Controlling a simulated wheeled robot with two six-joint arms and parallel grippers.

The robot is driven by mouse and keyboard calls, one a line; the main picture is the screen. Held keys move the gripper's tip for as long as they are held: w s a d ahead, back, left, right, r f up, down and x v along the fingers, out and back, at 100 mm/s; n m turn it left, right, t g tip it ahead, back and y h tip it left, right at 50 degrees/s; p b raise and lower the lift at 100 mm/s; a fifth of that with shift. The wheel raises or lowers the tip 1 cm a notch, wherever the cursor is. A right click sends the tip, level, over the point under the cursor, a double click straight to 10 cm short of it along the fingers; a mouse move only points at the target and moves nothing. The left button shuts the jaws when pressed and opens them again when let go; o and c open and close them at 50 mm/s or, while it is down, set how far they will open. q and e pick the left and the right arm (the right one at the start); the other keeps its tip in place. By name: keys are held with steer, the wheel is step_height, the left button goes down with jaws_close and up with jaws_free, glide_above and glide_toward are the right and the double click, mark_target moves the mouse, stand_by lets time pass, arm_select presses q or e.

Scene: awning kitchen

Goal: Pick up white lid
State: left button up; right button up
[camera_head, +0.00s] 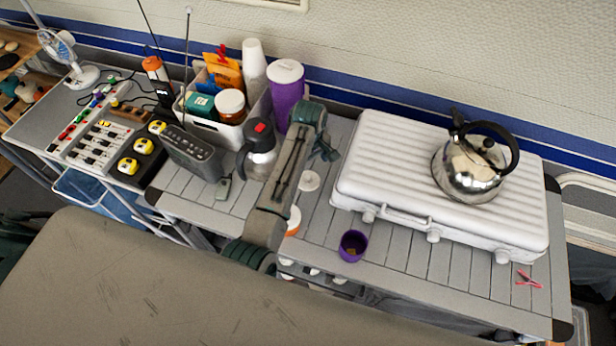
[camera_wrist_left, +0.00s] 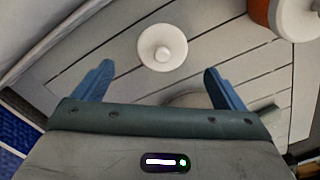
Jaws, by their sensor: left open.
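The white lid (camera_head: 309,180), a small round disc with a knob, lies flat on the grey slatted table (camera_head: 400,262), left of the white stove. In the left wrist view the white lid (camera_wrist_left: 162,46) shows whole, beyond and between the fingertips. My left gripper (camera_head: 325,151) is above the table just behind the lid; its blue fingers (camera_wrist_left: 158,70) are spread, with nothing between them. They do not appear to touch the lid. My right gripper is not in view.
An orange jar with a white top (camera_wrist_left: 298,18) stands near the lid. A purple cup (camera_head: 352,246) is at the table's front edge. The white stove (camera_head: 400,190) bears a steel kettle (camera_head: 470,172). A black-topped flask (camera_head: 258,155) and a purple tumbler (camera_head: 286,92) stand left of my gripper.

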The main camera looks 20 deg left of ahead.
mark_target(307, 176)
arm_select(q)
steer(key=shift+f, duration=0.25)
steer(key=f+p, duration=0.1)
steer(key=f, duration=0.2)
steer(key=f+p, duration=0.1)
steer(key=shift+a+f+p, duration=0.25)
steer(key=shift+p, duration=0.1)
steer(key=shift+f, duration=0.4)
steer(key=shift+c, duration=0.2)
steer(key=c, duration=1)
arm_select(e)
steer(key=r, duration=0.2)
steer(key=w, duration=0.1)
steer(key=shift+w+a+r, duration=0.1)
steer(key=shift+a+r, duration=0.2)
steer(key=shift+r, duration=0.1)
